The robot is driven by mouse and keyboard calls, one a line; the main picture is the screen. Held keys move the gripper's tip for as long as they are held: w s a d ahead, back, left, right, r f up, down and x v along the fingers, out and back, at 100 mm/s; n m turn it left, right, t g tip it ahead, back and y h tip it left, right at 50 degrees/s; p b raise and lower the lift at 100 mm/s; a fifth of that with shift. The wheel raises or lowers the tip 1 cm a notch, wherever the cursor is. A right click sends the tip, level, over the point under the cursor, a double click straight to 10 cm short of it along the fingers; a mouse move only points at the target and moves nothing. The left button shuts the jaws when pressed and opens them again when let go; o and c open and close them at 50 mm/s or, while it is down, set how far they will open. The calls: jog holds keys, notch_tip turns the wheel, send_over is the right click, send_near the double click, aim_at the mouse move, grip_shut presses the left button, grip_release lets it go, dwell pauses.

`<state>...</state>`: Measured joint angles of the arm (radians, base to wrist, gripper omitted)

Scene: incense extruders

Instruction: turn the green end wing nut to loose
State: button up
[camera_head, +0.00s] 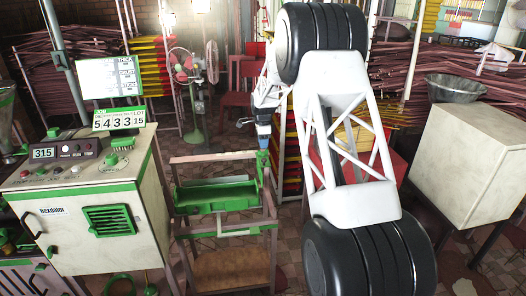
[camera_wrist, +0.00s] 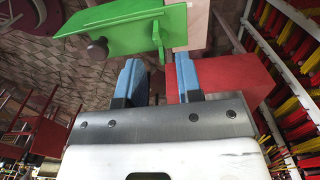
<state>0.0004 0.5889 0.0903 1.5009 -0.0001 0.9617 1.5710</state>
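A green trough (camera_head: 215,195) rests on a wooden stand (camera_head: 235,268) in the head view. The trough (camera_wrist: 120,28) also shows at the top of the wrist view, with a dark round knob (camera_wrist: 97,47) under it. A narrow green piece (camera_wrist: 158,42) at the trough's end may be the wing nut, but I cannot tell for sure. My gripper (camera_head: 263,146) is above the right end of the trough. In the wrist view my gripper (camera_wrist: 159,62) has its blue fingers apart, with the green piece near the gap. I cannot tell whether they touch. The nut's thread is not visible.
A cream-and-green machine (camera_head: 75,225) with number displays stands on the left. A fan (camera_head: 190,75) is behind the trough. A pale box (camera_head: 465,150) with a metal bowl (camera_head: 455,88) is on the right. Incense-stick racks (camera_wrist: 290,50) line the wrist view's right.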

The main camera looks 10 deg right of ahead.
aim_at(263, 152)
jog(key=shift+f, duration=2.25)
grip_shut()
